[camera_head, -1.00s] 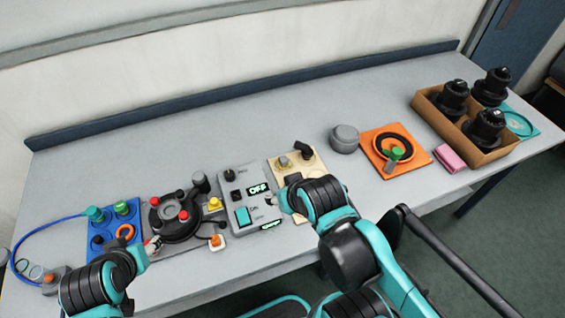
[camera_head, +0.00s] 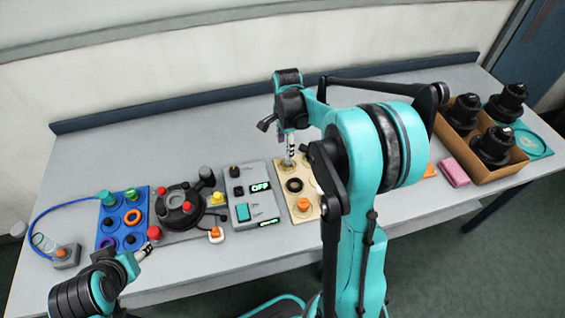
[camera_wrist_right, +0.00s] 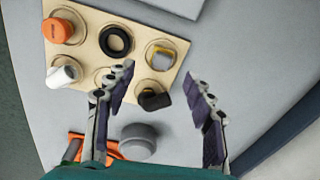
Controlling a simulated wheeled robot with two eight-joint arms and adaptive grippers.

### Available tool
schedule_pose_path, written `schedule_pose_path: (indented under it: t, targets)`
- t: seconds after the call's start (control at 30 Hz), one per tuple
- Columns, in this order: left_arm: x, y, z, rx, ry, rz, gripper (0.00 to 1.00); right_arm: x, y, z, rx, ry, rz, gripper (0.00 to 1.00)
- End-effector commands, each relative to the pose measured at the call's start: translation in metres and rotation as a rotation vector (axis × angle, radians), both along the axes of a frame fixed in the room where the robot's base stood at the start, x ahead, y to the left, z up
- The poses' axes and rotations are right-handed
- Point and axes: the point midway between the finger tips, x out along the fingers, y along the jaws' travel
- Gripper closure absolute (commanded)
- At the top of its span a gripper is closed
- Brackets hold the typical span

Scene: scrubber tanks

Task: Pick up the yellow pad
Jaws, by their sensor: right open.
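No separate yellow pad is plainly visible. A grey-and-yellow piece (camera_wrist_right: 162,54) sits in a round recess of the tan board (camera_wrist_right: 122,77) in the right wrist view. My right gripper (camera_wrist_right: 164,82) is open and empty, its fingers spread above the board's edge, with a black knob-like piece (camera_wrist_right: 154,98) between them. In the head view it points down (camera_head: 290,150) over the far end of the tan board (camera_head: 288,215).
The board also holds an orange knob (camera_wrist_right: 58,30), black ring (camera_wrist_right: 116,41) and white cylinder (camera_wrist_right: 64,72). A grey round knob (camera_wrist_right: 138,138) stands nearby. The switch box (camera_head: 250,200), blue board (camera_head: 122,220), pink pad (camera_head: 454,172) and brown tray (camera_head: 508,170) share the table.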

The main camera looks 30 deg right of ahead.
Motion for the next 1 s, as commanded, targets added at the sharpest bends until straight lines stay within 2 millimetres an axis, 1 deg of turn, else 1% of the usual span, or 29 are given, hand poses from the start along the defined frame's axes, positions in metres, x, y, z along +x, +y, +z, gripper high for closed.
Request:
schedule_pose_path:
  t: [0.03, 0.1, 0.2, 0.4, 0.57, 0.7, 0.8, 0.87, 1.0]
  targets:
    - [0.0, 0.0, 0.002, 0.0, 0.0, 0.0, 0.48, 0.005, -0.006, -0.007, 0.006, 0.015, -0.048, 0.47]
    - [0.0, 0.0, 0.002, 0.0, 0.0, 0.0, 0.48, 0.008, -0.011, -0.013, 0.012, 0.032, -0.1, 0.47]
    - [0.0, 0.0, 0.001, 0.0, 0.0, 0.0, 0.48, 0.01, -0.014, -0.021, 0.014, 0.044, -0.136, 0.47]
    - [0.0, 0.0, -0.007, 0.0, 0.0, 0.0, 0.48, 0.01, -0.015, -0.044, 0.015, 0.045, -0.141, 0.47]
    - [0.0, 0.0, -0.013, 0.0, 0.0, 0.0, 0.48, 0.009, -0.018, -0.058, 0.015, 0.044, -0.14, 0.47]
    - [0.0, 0.0, -0.023, 0.0, 0.0, 0.0, 0.48, 0.009, -0.023, -0.081, 0.015, 0.044, -0.14, 0.47]
    - [0.0, 0.0, -0.027, 0.0, 0.0, 0.0, 0.48, 0.009, -0.022, -0.094, 0.015, 0.044, -0.139, 0.47]
    - [0.0, 0.0, -0.028, 0.0, 0.0, 0.0, 0.48, 0.009, -0.022, -0.097, 0.014, 0.043, -0.138, 0.47]
    - [0.0, 0.0, -0.026, 0.0, 0.0, 0.0, 0.48, 0.009, -0.022, -0.096, 0.014, 0.043, -0.138, 0.47]
